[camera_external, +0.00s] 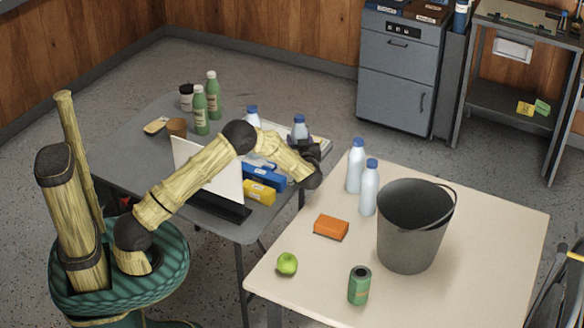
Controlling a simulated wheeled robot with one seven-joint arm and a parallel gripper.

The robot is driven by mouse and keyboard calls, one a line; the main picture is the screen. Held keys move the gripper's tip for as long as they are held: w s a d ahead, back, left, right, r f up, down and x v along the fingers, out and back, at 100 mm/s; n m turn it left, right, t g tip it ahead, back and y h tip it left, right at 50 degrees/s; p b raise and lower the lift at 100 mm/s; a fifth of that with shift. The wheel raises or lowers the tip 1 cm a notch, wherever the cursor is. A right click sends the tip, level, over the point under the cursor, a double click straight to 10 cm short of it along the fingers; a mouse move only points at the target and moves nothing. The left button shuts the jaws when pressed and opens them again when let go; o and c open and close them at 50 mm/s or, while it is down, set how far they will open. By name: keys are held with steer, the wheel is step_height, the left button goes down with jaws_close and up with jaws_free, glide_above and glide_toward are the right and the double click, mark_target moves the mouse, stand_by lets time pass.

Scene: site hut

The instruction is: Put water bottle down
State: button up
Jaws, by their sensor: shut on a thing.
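My gripper (311,151) is at the right end of the grey table, near the gap before the beige table. It is shut on a water bottle (299,131) with a blue cap. The bottle looks upright; its lower part is hidden behind my gripper and arm, so I cannot tell whether its base touches anything. Another blue-capped bottle (252,117) stands on the grey table behind my arm, partly hidden. Two more water bottles, a rear one (355,170) and a front one (369,192), stand close together on the beige table.
The beige table (480,275) holds a dark bucket (408,235), an orange sponge-like block (331,227), a green apple (287,264) and a green can (359,286). The grey table (125,155) carries green bottles (200,112), a laptop (208,172), and blue (264,177) and yellow (259,192) boxes.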

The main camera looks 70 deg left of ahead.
steer(key=shift+f, duration=0.15)
steer(key=o, duration=1.3)
steer(key=d, duration=0.4)
steer(key=s+d, duration=0.1)
steer(key=d, duration=0.7)
steer(key=shift+s, duration=0.3)
steer(key=shift+r, duration=0.2)
